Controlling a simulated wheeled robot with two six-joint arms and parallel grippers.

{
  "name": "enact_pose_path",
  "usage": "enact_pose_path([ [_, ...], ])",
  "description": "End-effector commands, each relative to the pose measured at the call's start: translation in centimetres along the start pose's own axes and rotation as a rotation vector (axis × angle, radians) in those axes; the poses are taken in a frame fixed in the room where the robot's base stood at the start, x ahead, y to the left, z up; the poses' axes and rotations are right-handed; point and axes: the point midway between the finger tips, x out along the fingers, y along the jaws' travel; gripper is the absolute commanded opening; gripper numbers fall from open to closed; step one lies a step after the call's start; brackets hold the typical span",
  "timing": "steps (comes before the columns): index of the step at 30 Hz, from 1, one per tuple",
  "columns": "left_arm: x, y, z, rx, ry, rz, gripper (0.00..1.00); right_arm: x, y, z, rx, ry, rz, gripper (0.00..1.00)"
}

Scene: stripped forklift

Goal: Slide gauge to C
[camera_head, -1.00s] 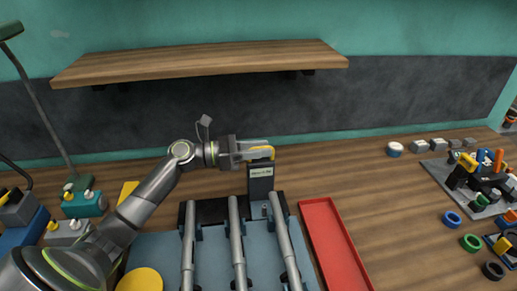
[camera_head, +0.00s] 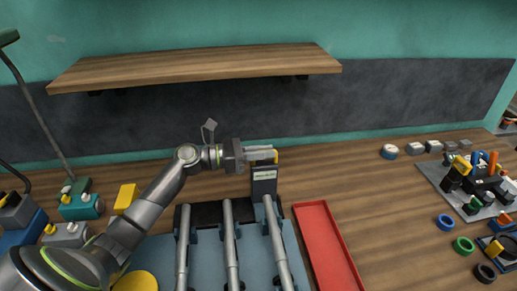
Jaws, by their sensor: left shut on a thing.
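The gauge (camera_head: 264,182) is a dark upright block with a pale label and a yellow top part. It stands at the far end of the rightmost of three grey rods (camera_head: 276,245). My left gripper (camera_head: 262,155) comes in from the left and is shut on the gauge's yellow top. The rods lie side by side on a blue-grey base (camera_head: 255,268) with a dark back part (camera_head: 205,214). The gauge's underside is hidden, and I cannot read its label or any position letters. My right gripper is out of view.
A red tray (camera_head: 328,250) lies right of the rods. A wooden shelf (camera_head: 200,66) juts from the wall above. Teal and grey boxes stand at left beside a yellow block (camera_head: 126,197). Coloured rings and a grey parts board (camera_head: 455,188) are at right.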

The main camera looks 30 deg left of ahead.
Motion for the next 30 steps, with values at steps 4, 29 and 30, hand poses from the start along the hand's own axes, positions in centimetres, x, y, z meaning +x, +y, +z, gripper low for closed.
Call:
enact_pose_path([
  [4, 0.1, 0.0, 0.0, 0.001, -0.003, 0.000, 0.00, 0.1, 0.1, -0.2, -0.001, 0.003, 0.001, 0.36],
  [29, -3.9, 0.1, -0.4, 0.005, 0.004, 0.002, 0.33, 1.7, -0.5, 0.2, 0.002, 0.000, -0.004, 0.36],
  [30, -4.6, 0.1, -0.5, 0.004, 0.004, 0.002, 0.33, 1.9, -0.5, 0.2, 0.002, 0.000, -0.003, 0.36],
])
